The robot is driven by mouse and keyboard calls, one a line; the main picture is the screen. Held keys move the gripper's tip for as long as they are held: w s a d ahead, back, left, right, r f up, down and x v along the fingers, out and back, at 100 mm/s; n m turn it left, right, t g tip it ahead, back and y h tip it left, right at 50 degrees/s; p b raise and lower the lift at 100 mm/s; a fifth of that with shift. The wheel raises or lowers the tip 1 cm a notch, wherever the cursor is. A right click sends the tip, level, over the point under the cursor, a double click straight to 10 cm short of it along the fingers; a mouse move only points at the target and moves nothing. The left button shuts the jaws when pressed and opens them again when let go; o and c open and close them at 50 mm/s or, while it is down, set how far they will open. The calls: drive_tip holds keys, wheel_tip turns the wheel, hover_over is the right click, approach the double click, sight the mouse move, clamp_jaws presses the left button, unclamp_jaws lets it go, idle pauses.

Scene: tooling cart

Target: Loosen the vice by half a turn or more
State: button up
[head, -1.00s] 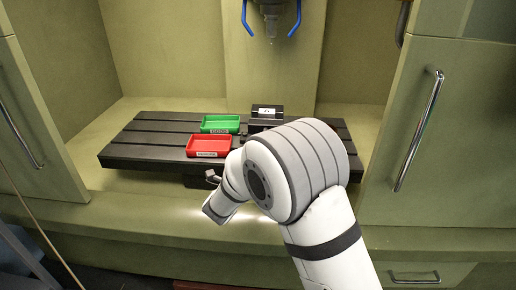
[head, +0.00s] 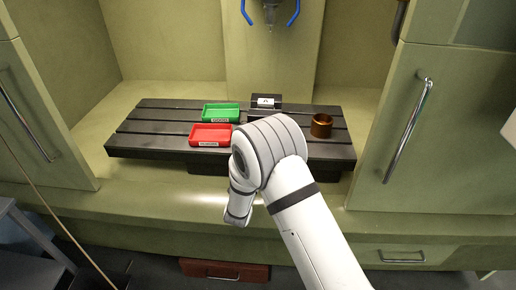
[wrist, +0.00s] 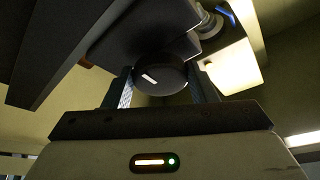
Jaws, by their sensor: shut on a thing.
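The vice (head: 265,101) is a dark block with a white label at the back of the slotted black table; my arm hides its front in the head view. In the wrist view, a dark round knob (wrist: 158,72) with a short white mark on its face sits between the two fingers of my gripper (wrist: 162,84). The fingers are shut on the knob's sides. The white mark slants slightly. My gripper is hidden behind my arm in the head view. How the knob joins the vice cannot be seen.
A green tray (head: 221,106) and a red tray (head: 189,134) lie left of the vice on the black table (head: 150,141). A copper-coloured cup (head: 321,125) stands on its right. Cabinet doors with long handles flank the opening. A red drawer (head: 225,271) is low in front.

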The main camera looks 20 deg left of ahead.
drive_tip(key=shift+d+n+y, duration=0.15)
drive_tip(key=shift+n+y, duration=0.25)
drive_tip(key=shift+n, duration=0.4)
drive_tip(key=shift+n, duration=0.3)
drive_tip(key=o, duration=1)
drive_tip(key=shift+c, duration=0.2)
drive_tip(key=b+v, duration=0.1)
drive_tip(key=v, duration=0.6)
drive_tip(key=shift+s+f, duration=0.25)
drive_tip(key=shift+s, duration=0.05)
